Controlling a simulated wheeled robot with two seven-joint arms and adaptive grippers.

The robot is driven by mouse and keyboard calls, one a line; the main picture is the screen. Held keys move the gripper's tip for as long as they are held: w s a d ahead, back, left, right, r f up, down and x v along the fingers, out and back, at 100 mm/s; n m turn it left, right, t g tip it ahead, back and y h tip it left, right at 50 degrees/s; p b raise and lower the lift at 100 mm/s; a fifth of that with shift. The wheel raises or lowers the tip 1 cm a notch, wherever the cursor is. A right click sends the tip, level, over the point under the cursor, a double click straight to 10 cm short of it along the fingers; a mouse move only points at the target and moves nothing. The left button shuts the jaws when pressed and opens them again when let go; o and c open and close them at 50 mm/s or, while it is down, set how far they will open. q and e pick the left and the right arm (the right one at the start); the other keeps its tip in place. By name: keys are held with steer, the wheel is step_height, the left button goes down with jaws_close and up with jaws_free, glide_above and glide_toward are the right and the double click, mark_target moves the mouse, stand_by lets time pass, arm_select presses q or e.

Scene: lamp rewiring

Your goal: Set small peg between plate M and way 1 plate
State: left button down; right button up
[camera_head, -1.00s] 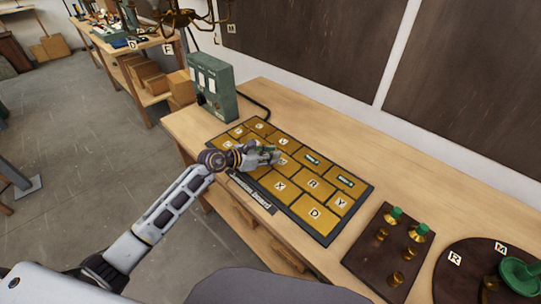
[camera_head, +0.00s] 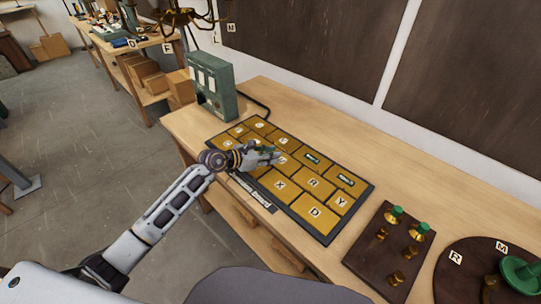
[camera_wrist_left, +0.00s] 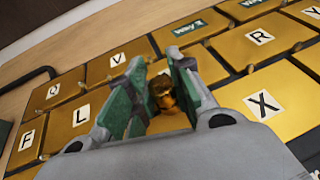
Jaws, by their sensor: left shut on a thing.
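My left gripper (camera_head: 272,154) is over the middle of the gold plate board. In the left wrist view its green-padded fingers (camera_wrist_left: 160,82) are shut on a small brass peg (camera_wrist_left: 163,93), which shows between them. The way 1 plate (camera_wrist_left: 175,37), with a green label, lies just beyond the fingertips; it also shows in the head view (camera_head: 312,165). The plate under the fingers has its label mostly hidden, so I cannot read M on it. I cannot tell whether the peg touches the board. My right gripper is out of view.
Plates V (camera_wrist_left: 130,52), L (camera_wrist_left: 70,130), R (camera_wrist_left: 240,50) and X (camera_wrist_left: 290,95) surround the fingers. A green box (camera_head: 210,85) stands behind the board. A dark tray (camera_head: 365,262) with brass and green-topped pegs and a round dark board (camera_head: 450,285) lie to the right.

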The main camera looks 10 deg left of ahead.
arm_select(q)
steer(key=shift+f, duration=0.1)
steer(key=shift+f, duration=0.1)
steer(key=c, duration=1.2)
jaws_free()
steer(key=shift+v, duration=6.05)
